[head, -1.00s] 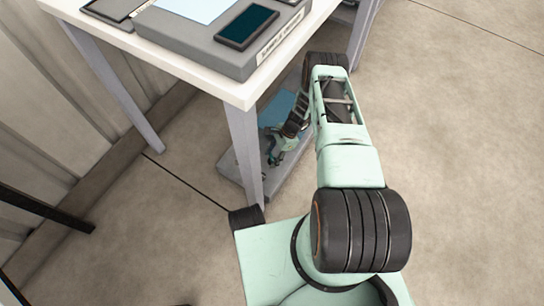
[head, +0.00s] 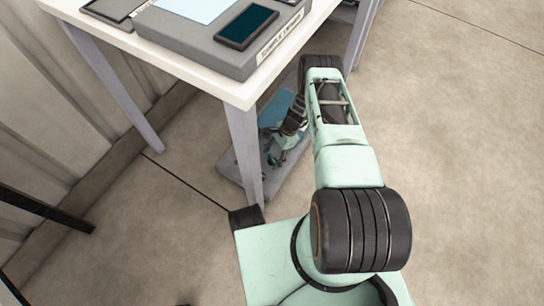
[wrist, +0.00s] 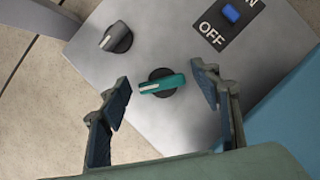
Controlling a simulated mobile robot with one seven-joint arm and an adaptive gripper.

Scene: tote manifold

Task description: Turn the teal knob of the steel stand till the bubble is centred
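The teal knob (wrist: 161,84) sits on the face of the steel stand (wrist: 170,35) in the wrist view, a teal bar with a pale pointer line on a dark round base. My gripper (wrist: 165,95) is open, with one finger to the left of the knob and one to the right, and neither finger visibly touches it. In the head view my gripper (head: 276,156) is low under the white table, partly hidden by my arm and small. I see no bubble in either view.
A grey knob (wrist: 116,38) and a blue ON/OFF switch (wrist: 231,13) are on the same face. A blue surface (wrist: 290,115) lies at the right. In the head view the white table (head: 240,92) and its leg (head: 243,150) stand close to my arm.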

